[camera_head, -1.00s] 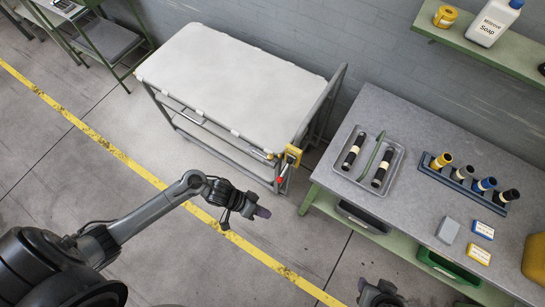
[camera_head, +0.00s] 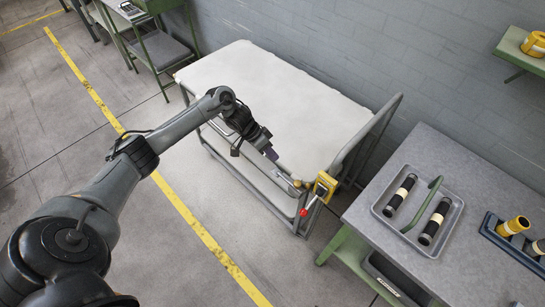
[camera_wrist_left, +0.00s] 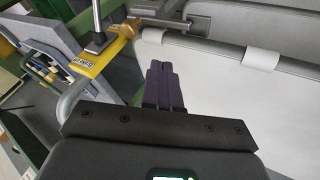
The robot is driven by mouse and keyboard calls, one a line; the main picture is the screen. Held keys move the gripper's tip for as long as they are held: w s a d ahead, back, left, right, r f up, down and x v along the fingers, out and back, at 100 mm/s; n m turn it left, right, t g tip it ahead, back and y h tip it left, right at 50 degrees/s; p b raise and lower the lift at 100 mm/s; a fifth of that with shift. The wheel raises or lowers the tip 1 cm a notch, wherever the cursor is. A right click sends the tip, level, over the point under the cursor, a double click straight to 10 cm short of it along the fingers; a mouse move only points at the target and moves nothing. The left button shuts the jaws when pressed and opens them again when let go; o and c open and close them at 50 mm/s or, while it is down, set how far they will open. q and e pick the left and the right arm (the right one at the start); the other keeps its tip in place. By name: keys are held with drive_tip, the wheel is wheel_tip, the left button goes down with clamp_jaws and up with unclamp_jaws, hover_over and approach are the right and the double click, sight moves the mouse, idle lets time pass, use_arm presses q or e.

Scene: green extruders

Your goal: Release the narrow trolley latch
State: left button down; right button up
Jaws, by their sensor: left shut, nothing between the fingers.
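The trolley (camera_head: 285,90) has a pale padded top and a grey tube frame, and stands against the wall. A yellow latch bracket (camera_head: 325,184) sits at its front right corner, with a lever ending in a red tip (camera_head: 304,212) that points down. My left gripper (camera_head: 271,154) is shut and empty, in front of the trolley's top edge, left of the latch and apart from it. In the left wrist view, the dark closed fingers (camera_wrist_left: 163,85) show right of the yellow bracket (camera_wrist_left: 92,60) and its metal lever (camera_wrist_left: 97,28). The red tip is out of that view. My right gripper is not in view.
A grey workbench (camera_head: 440,160) with green legs stands right of the trolley, a narrow gap between them. It holds a tray (camera_head: 455,216) with two dark cylinders and a green handle. A yellow floor line (camera_head: 205,235) runs across the open floor in front.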

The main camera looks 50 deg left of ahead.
sight(297, 181)
use_arm(q)
drive_tip(key=b+x, duration=0.1)
drive_tip(key=x, duration=0.7)
drive_tip(key=shift+b, duration=0.3)
drive_tip(key=shift+s+d+p, duration=0.2)
drive_tip(key=shift+d+p, duration=0.15)
drive_tip(key=shift+d, duration=0.75)
drive_tip(key=shift+d+f, duration=0.1)
drive_tip(key=shift+d, duration=0.65)
drive_tip(key=shift+d, duration=0.1)
drive_tip(key=shift+d+p, duration=0.25)
drive_tip(key=shift+p, duration=0.2)
drive_tip(key=shift+d+r+p, duration=0.2)
drive_tip(key=shift+d+p, duration=0.65)
drive_tip(key=shift+d, duration=0.05)
drive_tip(key=shift+d+f, duration=0.1)
drive_tip(key=shift+d, duration=0.05)
drive_tip(key=shift+f, duration=0.1)
